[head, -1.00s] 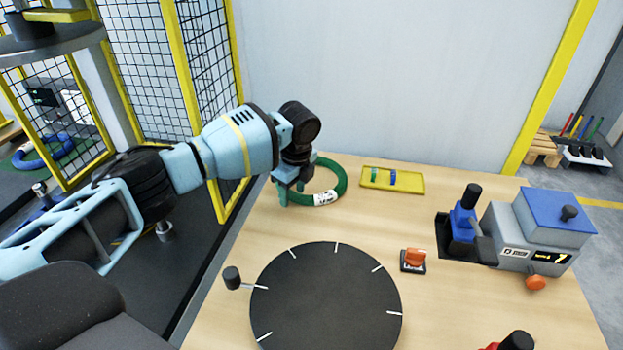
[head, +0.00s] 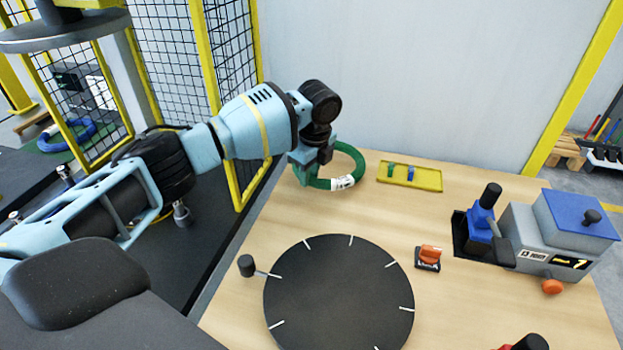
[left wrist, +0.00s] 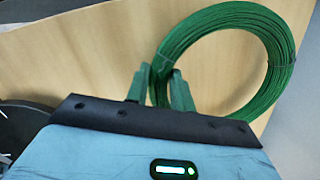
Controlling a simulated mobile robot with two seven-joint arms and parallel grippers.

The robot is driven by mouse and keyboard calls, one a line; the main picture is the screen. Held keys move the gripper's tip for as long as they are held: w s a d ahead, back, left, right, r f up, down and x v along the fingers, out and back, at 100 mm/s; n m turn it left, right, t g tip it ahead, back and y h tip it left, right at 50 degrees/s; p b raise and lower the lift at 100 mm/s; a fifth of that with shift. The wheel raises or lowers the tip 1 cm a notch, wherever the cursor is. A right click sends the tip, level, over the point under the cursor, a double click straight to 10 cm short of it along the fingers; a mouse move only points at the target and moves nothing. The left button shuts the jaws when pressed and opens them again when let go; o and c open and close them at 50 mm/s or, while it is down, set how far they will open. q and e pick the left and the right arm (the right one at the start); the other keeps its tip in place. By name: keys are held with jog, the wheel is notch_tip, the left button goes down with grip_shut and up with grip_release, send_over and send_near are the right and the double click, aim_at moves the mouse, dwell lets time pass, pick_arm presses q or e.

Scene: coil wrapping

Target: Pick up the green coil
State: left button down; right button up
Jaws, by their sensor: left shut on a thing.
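The green coil (head: 357,161) is a ring of green strands with a white label on its front, at the back left of the wooden table. It also shows in the left wrist view (left wrist: 283,62), large and at the upper right. My left gripper (head: 303,177) is shut on the left side of the coil. In the left wrist view its two green fingers (left wrist: 160,88) stand on either side of the strands. The coil seems slightly above the table. My right gripper is not in view.
A yellow tray (head: 428,181) with small green and blue pieces lies right of the coil. A black round turntable (head: 338,295) with a crank fills the table's front. An orange switch (head: 429,253) and a grey-blue machine (head: 560,235) stand to the right. A mesh fence is at left.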

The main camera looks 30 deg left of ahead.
pick_arm(q)
notch_tip(320, 180, up, 8)
jog(key=shift+f, duration=0.25)
jog(key=shift+s+f, duration=0.1)
